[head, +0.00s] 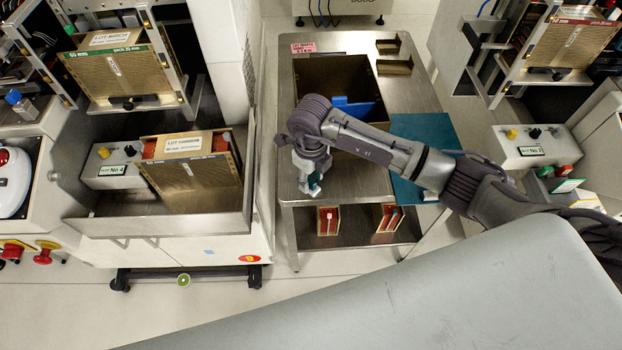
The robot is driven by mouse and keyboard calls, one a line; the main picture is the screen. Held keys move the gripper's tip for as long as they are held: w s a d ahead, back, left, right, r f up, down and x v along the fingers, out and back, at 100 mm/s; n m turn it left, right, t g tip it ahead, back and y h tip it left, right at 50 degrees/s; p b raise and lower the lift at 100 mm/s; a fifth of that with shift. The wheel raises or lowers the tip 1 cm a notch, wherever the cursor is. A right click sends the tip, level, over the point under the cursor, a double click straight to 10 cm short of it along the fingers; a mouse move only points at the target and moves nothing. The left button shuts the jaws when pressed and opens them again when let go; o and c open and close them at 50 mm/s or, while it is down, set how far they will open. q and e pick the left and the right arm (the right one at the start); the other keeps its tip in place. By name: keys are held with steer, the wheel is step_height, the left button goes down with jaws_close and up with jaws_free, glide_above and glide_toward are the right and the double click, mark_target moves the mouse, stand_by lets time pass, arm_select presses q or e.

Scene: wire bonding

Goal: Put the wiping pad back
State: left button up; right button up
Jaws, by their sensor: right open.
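My right arm comes in from the right, and its right gripper (311,187) points down over the front left part of the steel cart top (350,188). The gripper is open. A small teal piece shows at its fingertips; I cannot tell whether it is the wiping pad or part of the gripper. A teal mat (436,130) lies on the right side of the cart, partly hidden by my arm. A dark open box (342,72) stands behind the gripper with a blue piece (362,110) at its front right. My left gripper is out of view.
Two small brown holders (394,67) sit at the cart's back right. Two small red-lined bins (328,221) stand on the lower shelf. A machine tray with a brown magazine (196,184) is at left; another machine (533,148) is at right.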

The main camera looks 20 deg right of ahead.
mark_target(311, 181)
step_height(311, 181, up, 11)
steer(key=b, duration=0.1)
steer(key=shift+f, duration=0.1)
stand_by(0.5)
